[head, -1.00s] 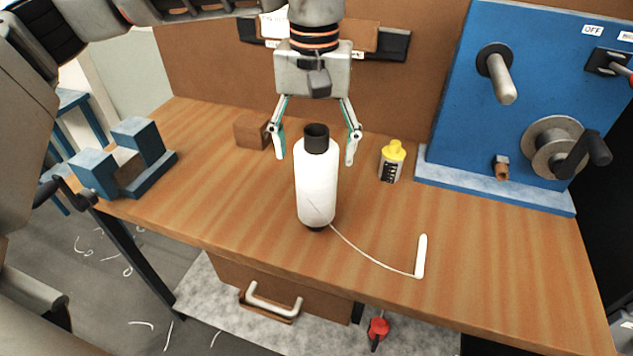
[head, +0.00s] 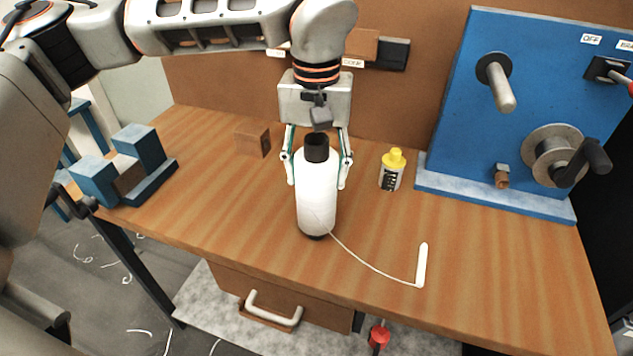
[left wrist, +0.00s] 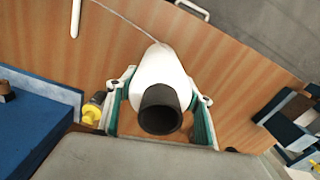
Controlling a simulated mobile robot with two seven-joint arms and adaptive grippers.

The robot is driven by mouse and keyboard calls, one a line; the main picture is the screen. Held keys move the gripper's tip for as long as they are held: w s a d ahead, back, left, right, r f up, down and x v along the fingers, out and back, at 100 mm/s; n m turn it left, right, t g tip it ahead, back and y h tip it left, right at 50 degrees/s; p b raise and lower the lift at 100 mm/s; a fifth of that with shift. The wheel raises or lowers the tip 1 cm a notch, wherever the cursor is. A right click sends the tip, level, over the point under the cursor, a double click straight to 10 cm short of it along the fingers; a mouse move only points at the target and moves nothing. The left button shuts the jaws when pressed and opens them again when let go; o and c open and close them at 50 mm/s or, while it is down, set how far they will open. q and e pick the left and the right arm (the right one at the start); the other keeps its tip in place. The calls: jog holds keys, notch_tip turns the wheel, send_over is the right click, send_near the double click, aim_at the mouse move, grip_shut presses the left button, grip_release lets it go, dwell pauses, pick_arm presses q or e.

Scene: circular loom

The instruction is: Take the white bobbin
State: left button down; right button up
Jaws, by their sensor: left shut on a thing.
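The white bobbin (head: 316,196) stands upright on the wooden bench, with a black open top and a black base. A thin white thread runs from it to a small white rod (head: 422,265) lying on the bench. My left gripper (head: 317,183) reaches down from behind and is shut on the bobbin, one finger on each side of its upper body. In the left wrist view the bobbin (left wrist: 158,70) sits between the two fingers (left wrist: 160,118), its black hollow end facing the camera. My right gripper is not in view.
A yellow-capped bottle (head: 392,170) stands close right of the bobbin. A wooden block (head: 253,140) and a blue cradle (head: 140,160) are to the left. A blue machine panel (head: 540,60) with pegs and a crank stands at right. The bench front is mostly clear.

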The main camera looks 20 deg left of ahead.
pick_arm(q)
jog(key=shift+r, duration=0.1)
notch_tip(320, 180, up, 20)
jog(key=p, duration=0.2)
dwell(0.3)
jog(key=c, duration=1.6)
grip_release()
jog(key=c, duration=1.2)
grip_shut()
